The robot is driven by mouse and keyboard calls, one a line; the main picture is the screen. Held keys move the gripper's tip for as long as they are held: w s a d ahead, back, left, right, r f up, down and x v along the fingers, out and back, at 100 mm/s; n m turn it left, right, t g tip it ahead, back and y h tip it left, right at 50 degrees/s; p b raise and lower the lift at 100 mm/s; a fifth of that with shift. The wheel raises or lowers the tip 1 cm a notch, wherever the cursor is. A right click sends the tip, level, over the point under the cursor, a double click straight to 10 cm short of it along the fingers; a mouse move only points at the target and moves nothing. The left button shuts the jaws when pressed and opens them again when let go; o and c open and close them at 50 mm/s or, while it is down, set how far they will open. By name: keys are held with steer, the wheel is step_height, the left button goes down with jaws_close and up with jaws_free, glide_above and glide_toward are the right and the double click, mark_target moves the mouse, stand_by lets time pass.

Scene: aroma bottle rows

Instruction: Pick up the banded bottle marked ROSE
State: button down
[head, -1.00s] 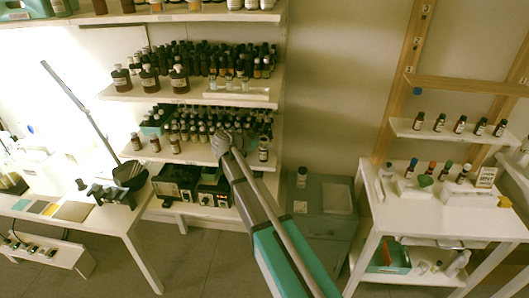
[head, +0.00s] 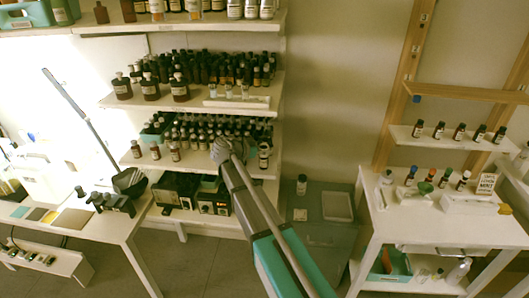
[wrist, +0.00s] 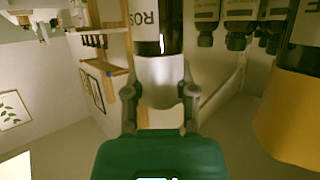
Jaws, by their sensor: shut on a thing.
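In the wrist view a dark bottle (wrist: 157,36) fills the top middle. Its pale label shows upside-down letters that read "ROS", with the rest cut off. A pale grey-white cap or neck part (wrist: 160,72) sits between my gripper's fingers (wrist: 160,96), which are shut on it. In the head view my gripper (head: 226,150) is at the lower rows of the middle shelf unit, at the end of my reaching arm. The held bottle cannot be made out there. Whether it touches the shelf is hidden.
Beside the held bottle in the wrist view are dark-capped bottles (wrist: 237,34) and a large yellow-capped bottle (wrist: 292,120) close on the right. Crowded small bottles (head: 185,134) fill the shelf behind my gripper. A white table (head: 400,225) stands at the right.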

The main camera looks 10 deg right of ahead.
steer(key=shift+r+p, duration=1.45)
steer(key=shift+r, duration=0.1)
steer(key=s+a+r+p, duration=0.3)
steer(key=s+r+p, duration=0.6)
steer(key=s, duration=0.4)
steer(key=shift+s+r+p, duration=0.35)
steer(key=shift+f, duration=0.15)
